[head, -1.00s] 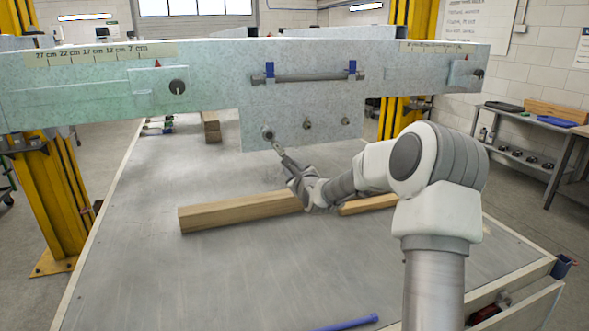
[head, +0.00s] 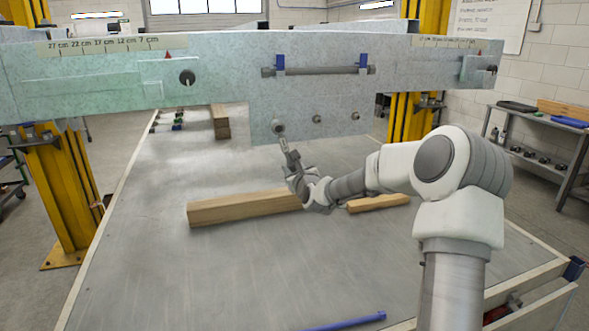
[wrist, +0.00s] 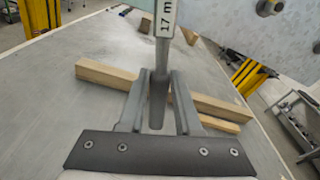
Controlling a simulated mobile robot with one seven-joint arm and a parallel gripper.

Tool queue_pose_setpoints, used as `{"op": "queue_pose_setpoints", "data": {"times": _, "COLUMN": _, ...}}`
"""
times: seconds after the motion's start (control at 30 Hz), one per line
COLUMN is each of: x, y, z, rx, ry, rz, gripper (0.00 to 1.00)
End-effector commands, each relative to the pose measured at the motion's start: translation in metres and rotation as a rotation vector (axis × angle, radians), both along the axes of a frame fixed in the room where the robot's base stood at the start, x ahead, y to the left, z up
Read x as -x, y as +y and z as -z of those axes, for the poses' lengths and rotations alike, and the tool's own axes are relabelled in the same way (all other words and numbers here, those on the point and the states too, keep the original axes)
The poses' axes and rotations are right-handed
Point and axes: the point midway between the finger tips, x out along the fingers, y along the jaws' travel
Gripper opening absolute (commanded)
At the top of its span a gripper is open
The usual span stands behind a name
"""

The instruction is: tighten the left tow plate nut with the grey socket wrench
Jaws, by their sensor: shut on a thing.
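The tow plate (head: 335,130) hangs from the pale beam and bears three nuts in a row. The left tow plate nut (head: 278,128) is at its lower left; the wrench's upper end overlaps it, and I cannot tell how fully it is seated. My gripper (head: 292,166) is below that nut, and in the wrist view its fingers (wrist: 157,88) are shut on the grey socket wrench (wrist: 165,28). The wrench is marked 17 mm and its handle runs up between the fingers. Its upper end is cut off in the wrist view.
Wooden beams (head: 245,207) (head: 378,203) lie on the grey table (head: 150,270) below my arm. A blue bar (head: 345,322) lies at the front. Yellow posts (head: 66,190) stand at the sides. A bar (head: 318,71) rests in blue holders above the tow plate.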

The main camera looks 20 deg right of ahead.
Motion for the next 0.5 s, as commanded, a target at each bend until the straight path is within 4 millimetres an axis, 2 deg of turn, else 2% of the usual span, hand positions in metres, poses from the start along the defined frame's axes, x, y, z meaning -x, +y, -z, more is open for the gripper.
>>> {"op": "queue_pose_setpoints", "data": {"times": 0.5, "x": 0.000, "y": 0.021, "z": 0.004, "rx": -0.157, "ry": 0.000, "rz": -0.004, "gripper": 0.00}}
